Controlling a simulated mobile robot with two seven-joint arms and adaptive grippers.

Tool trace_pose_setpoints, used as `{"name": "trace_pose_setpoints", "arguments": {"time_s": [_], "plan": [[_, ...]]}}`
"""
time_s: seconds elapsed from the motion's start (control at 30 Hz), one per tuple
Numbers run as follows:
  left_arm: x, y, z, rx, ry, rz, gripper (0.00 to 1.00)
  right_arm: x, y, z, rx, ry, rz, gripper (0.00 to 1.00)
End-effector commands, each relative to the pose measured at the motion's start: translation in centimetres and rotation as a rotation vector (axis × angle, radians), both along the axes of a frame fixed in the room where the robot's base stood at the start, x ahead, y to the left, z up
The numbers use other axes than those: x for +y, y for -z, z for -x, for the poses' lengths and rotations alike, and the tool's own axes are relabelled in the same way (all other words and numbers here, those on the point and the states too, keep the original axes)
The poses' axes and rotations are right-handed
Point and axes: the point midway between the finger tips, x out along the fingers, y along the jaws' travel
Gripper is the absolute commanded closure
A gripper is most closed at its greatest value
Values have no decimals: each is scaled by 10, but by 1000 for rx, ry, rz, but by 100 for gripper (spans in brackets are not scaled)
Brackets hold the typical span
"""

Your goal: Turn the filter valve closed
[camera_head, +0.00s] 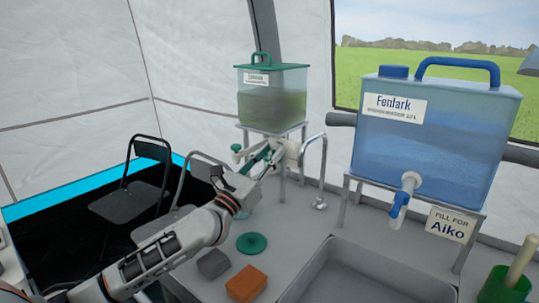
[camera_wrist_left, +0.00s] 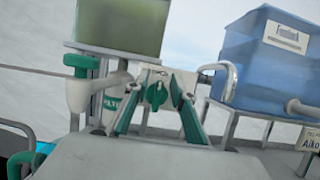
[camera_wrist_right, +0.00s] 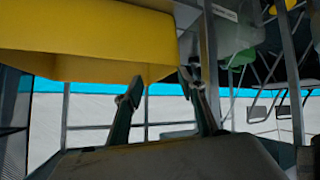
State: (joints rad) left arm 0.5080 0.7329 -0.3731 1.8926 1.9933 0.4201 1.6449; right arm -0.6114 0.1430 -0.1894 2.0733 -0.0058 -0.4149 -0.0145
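The filter valve shows in the left wrist view as a green knob (camera_wrist_left: 157,94) on a pale plate, its grip roughly upright. My left gripper (camera_wrist_left: 160,80) is open, with one green-padded finger on each side of the knob. I cannot tell whether the fingers touch it. In the head view my left gripper (camera_head: 264,152) is at the white fittings below the green-lidded tank (camera_head: 272,101), and hides the knob. A green-handled white tap (camera_wrist_left: 82,88) is left of the fingers. My right gripper (camera_wrist_right: 160,92) is open and empty, away from the valve.
A blue water tank (camera_head: 432,135) with a tap (camera_head: 402,197) stands right on its own stand. A curved metal faucet (camera_head: 323,165) is close right of the left gripper. A sink (camera_head: 365,280), orange block (camera_head: 246,283), grey block (camera_head: 213,263) and green disc (camera_head: 252,243) are in front.

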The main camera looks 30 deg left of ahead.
Motion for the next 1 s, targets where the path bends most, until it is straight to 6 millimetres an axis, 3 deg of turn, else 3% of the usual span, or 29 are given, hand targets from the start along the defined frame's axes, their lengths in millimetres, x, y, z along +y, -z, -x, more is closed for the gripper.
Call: {"name": "trace_pose_setpoints", "arguments": {"time_s": [0.23, 0.33, 0.73, 1.0], "plan": [[0, 0, 0, 0, 0, 0, 76, -1, -2, -2, -7, -1, 1, 60], [0, 0, 0, 0, 1, 0, 100, -1, -3, -3, -8, -1, 1, 60], [-1, 2, 0, -2, 1, -29, 100, -1, -4, -3, -10, -2, 0, 60], [-3, 2, 0, -20, 1, -172, 100, 0, -6, -4, -12, 1, -1, 60]]}}
